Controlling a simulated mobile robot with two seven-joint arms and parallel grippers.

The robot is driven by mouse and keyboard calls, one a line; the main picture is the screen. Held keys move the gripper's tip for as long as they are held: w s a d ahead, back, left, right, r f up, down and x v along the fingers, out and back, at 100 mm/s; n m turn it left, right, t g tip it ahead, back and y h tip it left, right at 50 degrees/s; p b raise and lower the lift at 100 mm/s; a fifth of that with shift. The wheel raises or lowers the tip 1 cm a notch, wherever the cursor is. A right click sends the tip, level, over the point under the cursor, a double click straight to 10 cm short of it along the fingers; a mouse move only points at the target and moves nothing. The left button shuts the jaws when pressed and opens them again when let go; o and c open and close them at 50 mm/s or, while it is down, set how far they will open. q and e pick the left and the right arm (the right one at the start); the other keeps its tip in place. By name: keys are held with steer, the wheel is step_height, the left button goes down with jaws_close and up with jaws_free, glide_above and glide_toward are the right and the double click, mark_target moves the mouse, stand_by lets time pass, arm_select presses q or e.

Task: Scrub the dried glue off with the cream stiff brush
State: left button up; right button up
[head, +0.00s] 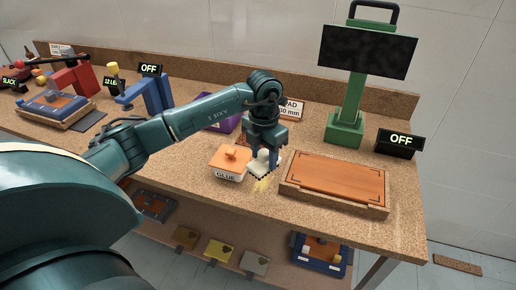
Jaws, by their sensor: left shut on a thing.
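My left gripper (262,155) reaches in from the left and points down over the middle of the workbench. It is shut on the cream stiff brush (261,173), whose pale block shows beneath the fingers at the bench top. A yellowish patch of dried glue (263,184) shows on the bench at the brush's front edge. The brush seems to be at or just above the bench; I cannot tell if its bristles touch the glue, and part of the patch may be hidden under it. My right gripper is not in view.
A white glue box (229,175) with an orange lid stands close left of the brush. A wooden tray (335,178) lies to the right. A green stand with a dark screen (366,50) and an OFF sign (400,142) are behind it. A purple box (222,122) sits behind my arm.

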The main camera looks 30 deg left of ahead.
arm_select(q)
steer(key=n, duration=0.1)
steer(key=a+n, duration=0.1)
steer(key=n, duration=0.1)
steer(key=shift+a+f+n, duration=0.2)
steer(key=shift+f+n, duration=0.05)
steer(key=shift+n, duration=0.15)
steer(key=shift+a+f+n, duration=0.15)
steer(key=shift+a+n, duration=0.1)
steer(key=shift+n, duration=0.55)
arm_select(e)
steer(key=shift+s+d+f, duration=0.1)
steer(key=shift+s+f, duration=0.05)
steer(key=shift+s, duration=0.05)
arm_select(q)
steer(key=shift+f, duration=0.5)
step_height(320, 180, down, 5)
steer(key=b, duration=0.4)
steer(key=shift+f+b, duration=0.6)
steer(key=shift+f, duration=0.4)
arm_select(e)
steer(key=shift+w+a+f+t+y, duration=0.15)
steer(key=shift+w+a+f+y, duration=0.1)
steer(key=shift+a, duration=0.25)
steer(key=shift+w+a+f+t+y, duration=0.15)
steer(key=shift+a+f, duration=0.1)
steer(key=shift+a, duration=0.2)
